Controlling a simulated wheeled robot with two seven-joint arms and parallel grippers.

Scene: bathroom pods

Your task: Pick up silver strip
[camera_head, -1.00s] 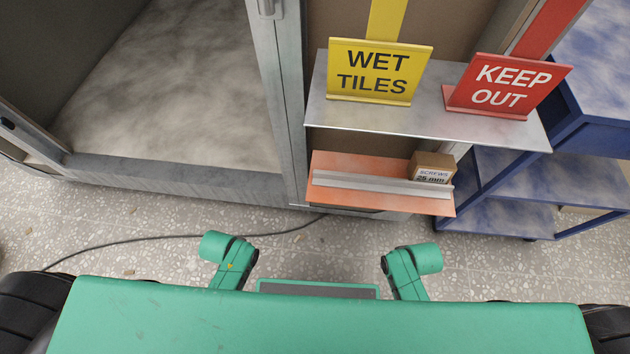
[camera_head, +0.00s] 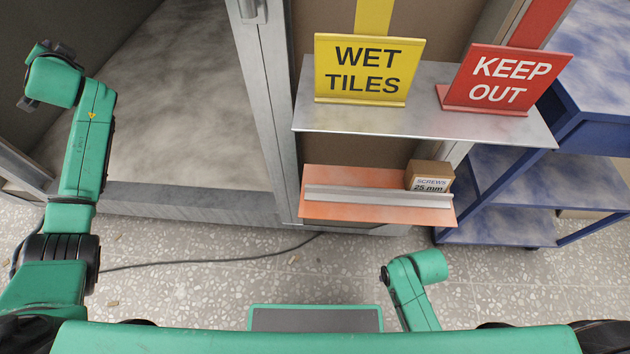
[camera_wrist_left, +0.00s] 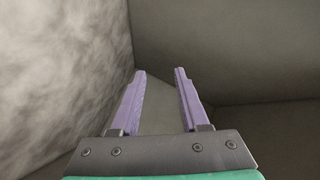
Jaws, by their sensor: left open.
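The silver strip (camera_head: 345,195) is a long thin bar lying lengthwise along the orange lower shelf (camera_head: 350,212). It shows in the head view, right of centre, and no gripper is near it. My left arm is raised at the far left of the head view, in front of the pod opening. In the left wrist view my left gripper (camera_wrist_left: 158,85) has two purple fingers, apart and empty, facing plain grey and beige walls. In the head view those fingers cannot be made out. My right arm shows as a green link at the bottom, and its gripper is out of view.
A small screws box (camera_head: 429,175) stands at the right end of the orange shelf, behind the strip. A metal shelf (camera_head: 420,120) above carries a yellow wet tiles sign (camera_head: 367,70) and a red keep out sign (camera_head: 502,80). A blue cart (camera_head: 500,190) stands right. A cable (camera_head: 200,262) lies on the floor.

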